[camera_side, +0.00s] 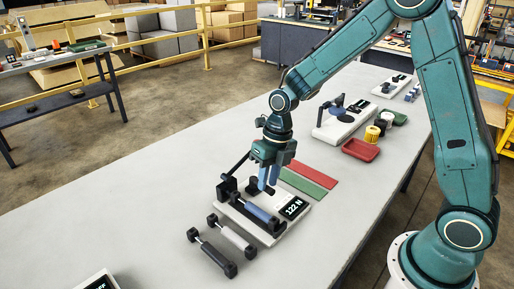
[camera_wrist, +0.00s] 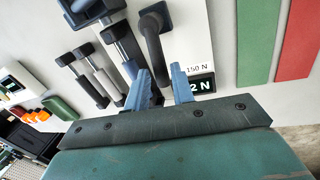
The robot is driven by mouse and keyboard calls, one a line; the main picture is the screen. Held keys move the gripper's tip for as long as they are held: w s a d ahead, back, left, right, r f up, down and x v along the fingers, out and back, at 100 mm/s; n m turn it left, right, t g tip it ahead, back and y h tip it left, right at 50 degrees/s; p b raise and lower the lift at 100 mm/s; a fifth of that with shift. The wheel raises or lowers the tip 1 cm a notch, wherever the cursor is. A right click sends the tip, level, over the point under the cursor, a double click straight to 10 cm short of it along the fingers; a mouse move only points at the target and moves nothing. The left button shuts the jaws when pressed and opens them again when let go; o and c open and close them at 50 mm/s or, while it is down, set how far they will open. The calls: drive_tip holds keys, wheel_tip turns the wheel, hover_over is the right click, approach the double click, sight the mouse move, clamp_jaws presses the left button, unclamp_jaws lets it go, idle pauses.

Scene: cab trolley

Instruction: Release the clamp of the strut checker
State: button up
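The strut checker (camera_side: 262,226) is a pale base plate on the bench, with a display (camera_side: 293,208) reading 122 N. A strut with a blue body (camera_side: 256,210) lies in it. A black clamp lever (camera_side: 238,164) rises at a slant from its left end. My gripper (camera_side: 268,188) points down just above the checker, right of the lever. In the wrist view, its two blue fingers (camera_wrist: 164,88) stand apart. A dark lever-like bar (camera_wrist: 154,45) runs toward the gap between them; contact cannot be told.
Two loose struts, one grey (camera_side: 232,236) and one dark (camera_side: 212,254), lie in front of the checker. Green (camera_side: 303,182) and red (camera_side: 315,171) strips lie behind it. A red tray (camera_side: 361,150) and another device (camera_side: 338,124) stand farther back.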

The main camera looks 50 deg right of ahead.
wheel_tip(320, 180, up, 13)
drive_tip(key=d, duration=0.2)
drive_tip(key=shift+s+d+f, duration=0.15)
drive_tip(key=shift+d+f, duration=0.05)
drive_tip(key=shift+d, duration=0.05)
clamp_jaws()
drive_tip(key=a+f+m+h, duration=0.1)
drive_tip(key=a+m+h, duration=0.1)
drive_tip(key=a+m, duration=0.4)
drive_tip(key=w+a+f+m+h, duration=0.1)
drive_tip(key=a+m+h, duration=0.2)
drive_tip(key=a+m, duration=0.4)
drive_tip(key=m, duration=0.5)
drive_tip(key=shift+f+g+h, duration=0.3)
drive_tip(key=shift+g, duration=0.1)
